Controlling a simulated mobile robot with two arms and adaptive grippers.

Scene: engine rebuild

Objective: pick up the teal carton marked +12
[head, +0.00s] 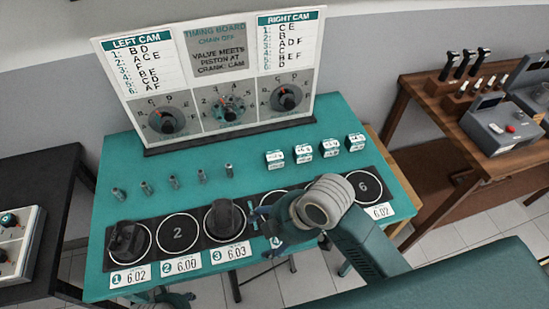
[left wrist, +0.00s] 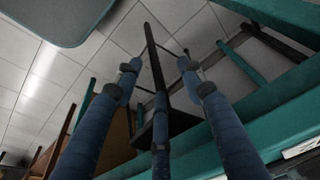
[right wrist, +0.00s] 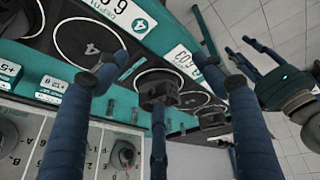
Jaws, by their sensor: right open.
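Four small teal-and-white cartons stand in a row on the teal bench, right of centre in the head view: the first carton (head: 275,159), the second carton (head: 303,154), the third carton (head: 330,148) and the rightmost carton (head: 355,142). Their marks are too small to read surely, so I cannot tell which is +12. Two teal cartons also show at the left of the right wrist view (right wrist: 52,84). My right gripper (head: 266,222) is open and empty over the front row of circles, nearer the front edge than the cartons. My left gripper (left wrist: 160,75) is open and empty, below the bench top.
A black piston (head: 224,219) stands on circle 3 beside my right gripper, and another dark part (head: 125,241) on circle 1. Several small metal pins (head: 173,182) stand left of the cartons. The timing board (head: 222,60) rises behind. A wooden table (head: 440,98) stands right.

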